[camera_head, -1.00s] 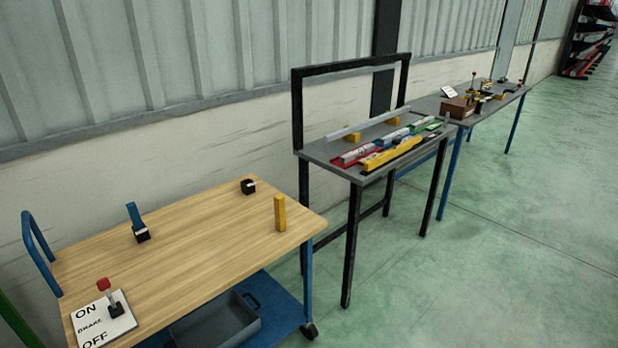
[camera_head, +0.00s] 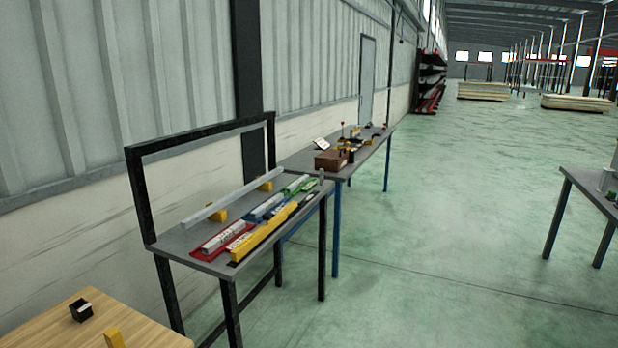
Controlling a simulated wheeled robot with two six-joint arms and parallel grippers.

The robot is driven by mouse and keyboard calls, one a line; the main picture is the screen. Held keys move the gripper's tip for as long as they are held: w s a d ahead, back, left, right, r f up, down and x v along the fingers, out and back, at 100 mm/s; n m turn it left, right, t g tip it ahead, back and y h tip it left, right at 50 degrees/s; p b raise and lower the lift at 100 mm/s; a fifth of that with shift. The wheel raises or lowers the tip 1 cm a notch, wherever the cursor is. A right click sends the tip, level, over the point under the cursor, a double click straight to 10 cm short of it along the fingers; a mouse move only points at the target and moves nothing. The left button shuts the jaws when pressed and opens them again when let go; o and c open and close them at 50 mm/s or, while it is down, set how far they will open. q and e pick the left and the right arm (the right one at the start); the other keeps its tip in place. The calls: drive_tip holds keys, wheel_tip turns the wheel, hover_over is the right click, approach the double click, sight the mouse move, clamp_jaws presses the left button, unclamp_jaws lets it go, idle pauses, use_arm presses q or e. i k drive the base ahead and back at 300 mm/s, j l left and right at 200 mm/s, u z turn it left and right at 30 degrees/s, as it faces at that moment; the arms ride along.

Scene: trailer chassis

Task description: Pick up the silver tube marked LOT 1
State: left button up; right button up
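On the grey bench with a black frame (camera_head: 178,240), a long silver bar (camera_head: 235,194) rests on two yellow supports near the back. In front of it, short silver-white pieces lie in a row: one on a red tray (camera_head: 207,251), one by a blue tray (camera_head: 266,214) and one by a green tray (camera_head: 306,187). Dark markings show on some pieces, but they are too small to read, so I cannot tell which is LOT 1. Neither of my grippers is in view.
A yellow bar (camera_head: 262,234) lies along the bench's front edge. A wooden-topped cart (camera_head: 60,330) is at lower left. A farther table holds a brown box (camera_head: 330,160). Another table (camera_head: 585,185) stands at right. The green floor between is clear.

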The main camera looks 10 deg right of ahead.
sight(299, 182)
drive_tip(key=i+l, duration=0.2)
drive_tip(key=i, duration=0.3)
drive_tip(key=i+l+z, duration=0.1)
drive_tip(key=i, duration=0.45)
drive_tip(key=i+l+z, duration=0.1)
drive_tip(key=i+l, duration=0.15)
drive_tip(key=i, duration=0.3)
drive_tip(key=i+l+u, duration=0.15)
drive_tip(key=i+l, duration=0.25)
drive_tip(key=i+l+u, duration=0.1)
drive_tip(key=i+l, duration=0.25)
drive_tip(key=l, duration=0.15)
drive_tip(key=i+l+u, duration=0.15)
drive_tip(key=i+l, duration=0.2)
drive_tip(key=l, duration=0.15)
